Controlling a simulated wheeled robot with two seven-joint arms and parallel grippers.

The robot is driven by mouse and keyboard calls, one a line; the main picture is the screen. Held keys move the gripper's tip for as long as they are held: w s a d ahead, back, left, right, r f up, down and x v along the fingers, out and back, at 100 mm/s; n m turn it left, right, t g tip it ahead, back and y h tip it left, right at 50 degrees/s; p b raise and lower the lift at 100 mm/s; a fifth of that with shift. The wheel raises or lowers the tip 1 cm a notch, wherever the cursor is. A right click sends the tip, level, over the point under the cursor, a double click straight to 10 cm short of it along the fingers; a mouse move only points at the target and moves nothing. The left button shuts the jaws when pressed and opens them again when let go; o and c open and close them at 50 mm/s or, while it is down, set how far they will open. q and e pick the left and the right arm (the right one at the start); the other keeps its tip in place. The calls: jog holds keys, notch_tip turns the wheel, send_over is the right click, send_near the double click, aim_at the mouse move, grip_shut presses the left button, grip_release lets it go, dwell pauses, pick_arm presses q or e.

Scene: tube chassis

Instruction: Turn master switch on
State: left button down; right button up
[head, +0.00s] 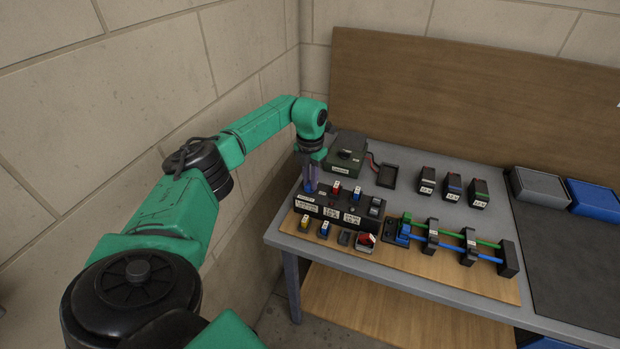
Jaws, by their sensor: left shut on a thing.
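My left gripper (310,184) points down at the left end of a black block (333,204) with white labels. It is shut on a small blue piece that sits at that end of the block; its fingers hide most of the piece. A dark rocker-like part (376,206) is at the block's right end. The labels are too small to read, so I cannot tell which part is the master switch. My right gripper is not in view.
A wooden board (430,272) carries the block, small yellow, blue and red-white pieces in front, and a rack with green and blue tubes (450,238). A dark green box (346,150) stands behind. Several black blocks (452,185) stand right. A wall is close on the left.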

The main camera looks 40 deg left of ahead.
pick_arm(q)
jog(key=shift+w+r+n+p, duration=0.15)
jog(key=shift+n+p, duration=0.15)
jog(key=shift+n, duration=1.3)
jog(key=c, duration=0.8)
grip_release()
notch_tip(320, 180, up, 14)
jog(key=b, duration=0.3)
jog(key=shift+r, duration=0.2)
